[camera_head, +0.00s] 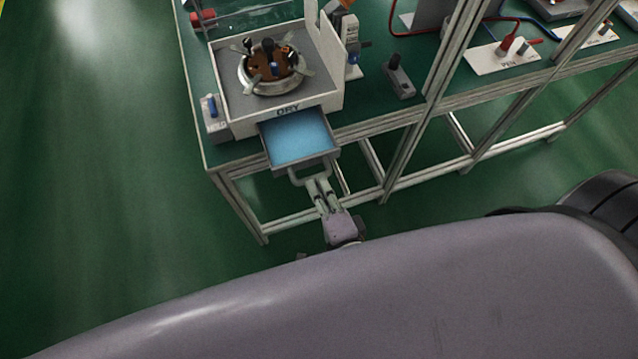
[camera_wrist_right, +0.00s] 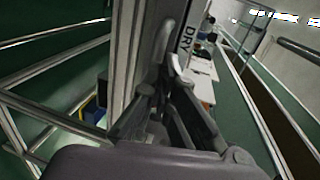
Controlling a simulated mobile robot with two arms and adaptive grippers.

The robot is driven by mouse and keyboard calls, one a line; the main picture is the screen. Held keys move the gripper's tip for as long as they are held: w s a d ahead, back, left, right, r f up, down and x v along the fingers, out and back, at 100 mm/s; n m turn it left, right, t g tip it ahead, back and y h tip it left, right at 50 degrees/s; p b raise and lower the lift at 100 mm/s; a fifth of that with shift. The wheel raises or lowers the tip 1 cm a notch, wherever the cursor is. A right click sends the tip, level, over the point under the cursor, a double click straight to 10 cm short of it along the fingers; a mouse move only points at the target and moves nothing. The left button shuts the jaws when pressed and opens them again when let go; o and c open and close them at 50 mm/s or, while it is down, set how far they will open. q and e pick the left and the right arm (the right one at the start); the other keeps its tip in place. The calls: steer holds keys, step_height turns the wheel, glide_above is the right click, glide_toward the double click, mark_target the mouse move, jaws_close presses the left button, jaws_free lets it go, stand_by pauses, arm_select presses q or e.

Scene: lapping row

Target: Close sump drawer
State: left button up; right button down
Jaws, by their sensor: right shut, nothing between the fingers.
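The sump drawer (camera_head: 299,137) sticks out open from the front of the white lapping unit (camera_head: 235,114) marked DRY. Its inside is pale blue and looks empty. Its pale loop handle (camera_head: 326,171) faces my right gripper (camera_head: 317,181). That gripper is shut and empty, with its fingertips right at the handle; I cannot tell whether they touch it. In the right wrist view the gripper (camera_wrist_right: 163,88) has the handle (camera_wrist_right: 163,43) just ahead of its fingertips, with the DRY label beyond. My left gripper is not in view.
The unit stands on a green bench (camera_head: 395,117) with metal frame legs below. A small switch box (camera_head: 214,126) with a blue lever sits left of the unit, and a dark pedal-like block (camera_head: 400,82) on the right. The green floor at left is clear.

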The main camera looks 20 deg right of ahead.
steer(key=shift+w, duration=0.15)
steer(key=p, duration=0.3)
glide_toward(299, 145)
steer(key=w+r, duration=0.2)
steer(key=p+x, duration=0.1)
steer(key=x, duration=0.4)
steer(key=p+x, duration=0.1)
steer(key=x, duration=0.2)
steer(key=shift+w+r+p, duration=0.1)
steer(key=shift+r+p, duration=0.25)
steer(key=shift+r, duration=0.2)
